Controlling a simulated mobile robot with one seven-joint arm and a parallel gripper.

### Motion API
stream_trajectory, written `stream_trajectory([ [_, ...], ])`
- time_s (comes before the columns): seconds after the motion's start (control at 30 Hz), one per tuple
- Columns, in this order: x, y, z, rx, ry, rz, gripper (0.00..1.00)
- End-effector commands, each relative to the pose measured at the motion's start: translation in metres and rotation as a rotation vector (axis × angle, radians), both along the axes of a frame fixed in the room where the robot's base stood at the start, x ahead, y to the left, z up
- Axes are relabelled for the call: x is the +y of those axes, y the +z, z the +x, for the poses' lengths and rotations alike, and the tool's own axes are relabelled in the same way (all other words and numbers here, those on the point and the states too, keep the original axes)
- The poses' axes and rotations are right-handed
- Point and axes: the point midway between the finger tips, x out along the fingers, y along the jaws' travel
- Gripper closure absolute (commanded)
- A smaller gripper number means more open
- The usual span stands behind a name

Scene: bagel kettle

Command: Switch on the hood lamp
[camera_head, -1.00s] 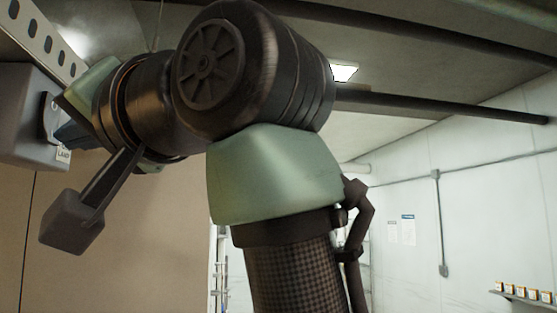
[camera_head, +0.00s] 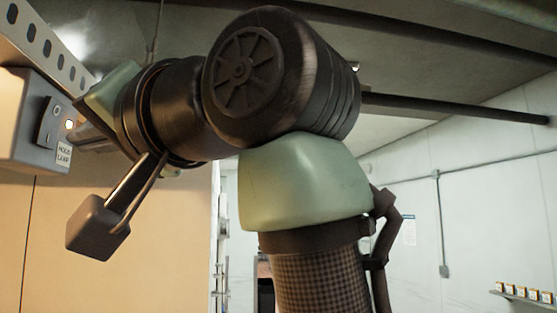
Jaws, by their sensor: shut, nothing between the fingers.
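The grey switch box (camera_head: 25,115) is at the left edge, with a small label (camera_head: 63,153) reading "HOOD LAMP". On its right-hand face is a dark switch plate (camera_head: 47,122). My gripper (camera_head: 84,136) is shut and empty, close to the right of the box and just beside the glowing indicator. Most of the gripper is hidden behind my own wrist, and I cannot tell whether its tip touches the switch. The lamp itself is not clearly in view.
A perforated metal strip (camera_head: 45,45) runs above the box. A tan panel (camera_head: 120,270) below is lit warmly. Dark pipes (camera_head: 450,105) cross the ceiling. A shelf of small boxes (camera_head: 525,295) is at the far right.

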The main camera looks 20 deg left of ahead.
Motion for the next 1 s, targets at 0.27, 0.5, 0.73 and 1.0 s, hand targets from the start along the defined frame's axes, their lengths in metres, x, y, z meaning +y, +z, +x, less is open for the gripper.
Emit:
stream_trajectory([
  [0.27,-0.001,0.000,0.001,0.001,-0.001,0.000,1.00],
  [0.5,-0.015,0.003,0.010,0.004,-0.002,0.001,1.00],
  [0.73,-0.035,0.005,0.022,0.003,-0.001,0.001,1.00],
  [1.0,-0.043,0.006,0.026,0.001,0.000,0.000,1.00],
])
